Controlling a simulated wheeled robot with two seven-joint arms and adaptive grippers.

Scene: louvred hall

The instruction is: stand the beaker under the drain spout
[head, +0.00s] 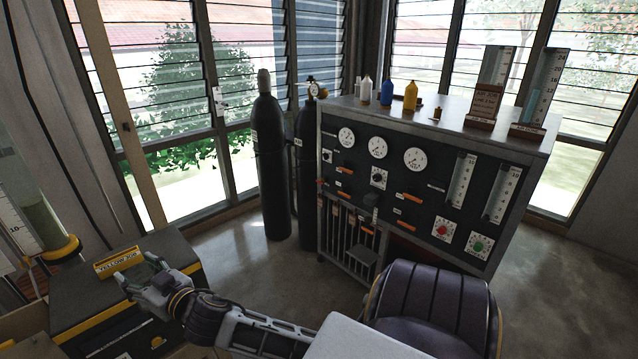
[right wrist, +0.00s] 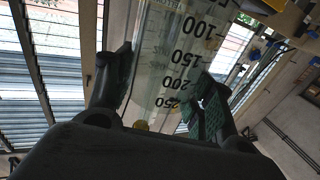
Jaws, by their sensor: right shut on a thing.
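The beaker (right wrist: 165,60) is clear glass with black graduations, 100 to 250 legible, and fills the space between my fingers in the right wrist view. My right gripper (head: 139,272) is shut on it; the same gripper shows in the right wrist view (right wrist: 160,92), one finger on each side of the glass. In the head view the gripper is over the black case at the lower left, beside a small yellow sign (head: 118,260) reading "YELLOW 250". The glass is hard to make out there. I cannot clearly pick out the drain spout. My left gripper is out of view.
A graduated column (head: 42,222) with a yellow collar and murky contents stands at the left edge, close to the black case (head: 75,290). A gauge panel bench (head: 400,165) and dark gas cylinders (head: 270,170) stand farther back. The floor between is clear.

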